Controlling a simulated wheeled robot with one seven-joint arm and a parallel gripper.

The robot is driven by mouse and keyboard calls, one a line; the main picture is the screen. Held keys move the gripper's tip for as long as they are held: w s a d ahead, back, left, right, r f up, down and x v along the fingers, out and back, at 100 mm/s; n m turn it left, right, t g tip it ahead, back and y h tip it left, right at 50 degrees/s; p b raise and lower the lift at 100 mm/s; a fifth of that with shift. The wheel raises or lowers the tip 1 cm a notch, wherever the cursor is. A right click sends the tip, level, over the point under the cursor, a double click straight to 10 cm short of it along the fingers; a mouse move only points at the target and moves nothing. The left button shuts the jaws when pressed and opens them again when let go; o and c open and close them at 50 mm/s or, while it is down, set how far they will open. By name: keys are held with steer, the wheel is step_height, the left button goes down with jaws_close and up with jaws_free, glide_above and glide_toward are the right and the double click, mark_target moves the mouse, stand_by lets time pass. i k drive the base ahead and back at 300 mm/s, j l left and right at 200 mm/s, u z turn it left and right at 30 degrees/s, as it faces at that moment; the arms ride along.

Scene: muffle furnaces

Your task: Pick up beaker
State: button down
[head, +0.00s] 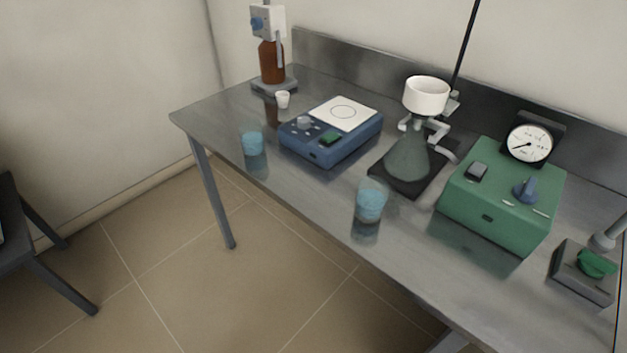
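Two beakers with light blue contents stand upright on the grey metal table (215,117). One beaker (370,202) is near the table's front edge, in front of the flask stand. The other beaker (252,143) is farther left, beside the blue hotplate device. Both look clear with blue inside, and their reflections show on the tabletop. Which of the two the task means cannot be told. My gripper is not in view.
A blue hotplate (331,130), a flask (408,157) with a white funnel (426,95), and a green pump box (502,199) with a gauge (529,143) stand behind the beakers.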

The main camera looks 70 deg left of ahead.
mark_target(374, 192)
steer(key=k+u, duration=0.1)
steer(key=u, duration=1.2)
